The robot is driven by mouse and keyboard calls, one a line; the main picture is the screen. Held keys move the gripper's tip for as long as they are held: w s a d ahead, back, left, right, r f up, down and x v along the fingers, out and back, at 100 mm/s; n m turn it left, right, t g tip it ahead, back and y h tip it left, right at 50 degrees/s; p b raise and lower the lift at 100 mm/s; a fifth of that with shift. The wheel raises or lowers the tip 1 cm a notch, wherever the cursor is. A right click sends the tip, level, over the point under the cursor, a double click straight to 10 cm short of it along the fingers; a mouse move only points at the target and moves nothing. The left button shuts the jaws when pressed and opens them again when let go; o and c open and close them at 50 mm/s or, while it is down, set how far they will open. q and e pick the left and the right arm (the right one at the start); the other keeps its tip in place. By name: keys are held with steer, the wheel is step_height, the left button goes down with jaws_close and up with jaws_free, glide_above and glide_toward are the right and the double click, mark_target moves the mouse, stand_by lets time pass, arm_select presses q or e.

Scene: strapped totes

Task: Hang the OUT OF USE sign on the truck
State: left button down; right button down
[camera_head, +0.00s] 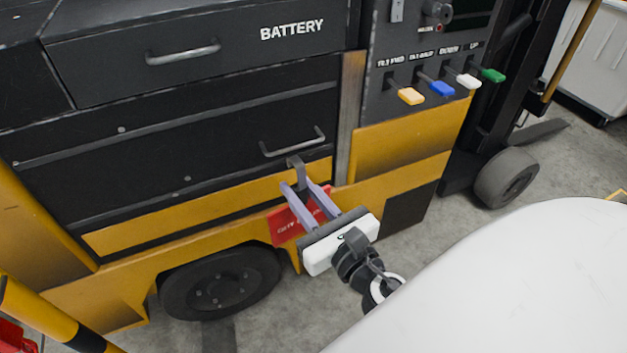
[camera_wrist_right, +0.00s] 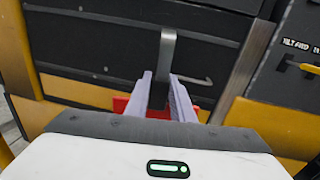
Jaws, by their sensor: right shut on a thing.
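The red OUT OF USE sign (camera_head: 287,226) hangs below a dark grey hook (camera_head: 296,165) at its top, in front of the yellow and black truck (camera_head: 240,190). My right gripper (camera_head: 304,188) is shut on the sign, its two pale purple fingers on either side of the hook piece. In the right wrist view the grey hook (camera_wrist_right: 167,52) rises above the fingers, and only a little red of the sign (camera_wrist_right: 122,104) shows behind them. The hook's top is near the lower drawer handle (camera_head: 292,143); I cannot tell whether they touch. My left gripper is not in view.
The BATTERY drawer (camera_head: 200,60) with its handle (camera_head: 183,52) is above. Coloured levers (camera_head: 440,88) stick out from the panel at the right. A wheel (camera_head: 221,282) is below, and a yellow-black post (camera_head: 50,318) stands at the lower left.

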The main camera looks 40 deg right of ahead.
steer(key=w+d+f+m+h+b, duration=0.2)
steer(key=w+d+f+b, duration=0.1)
steer(key=w+d+f, duration=0.3)
steer(key=shift+d+f+x, duration=0.1)
steer(key=shift+d+x, duration=0.15)
steer(key=shift+x, duration=1.1)
steer(key=shift+d+f+x, duration=0.1)
steer(key=shift+d+x, duration=0.15)
steer(key=shift+x, duration=1.05)
steer(key=shift+d+f+x, duration=0.1)
steer(key=shift+d+x, duration=0.15)
steer(key=shift+x, duration=1.1)
step_height(320, 180, down, 2)
steer(key=shift+f+b, duration=0.2)
steer(key=shift+b, duration=0.7)
steer(key=shift+f, duration=0.25)
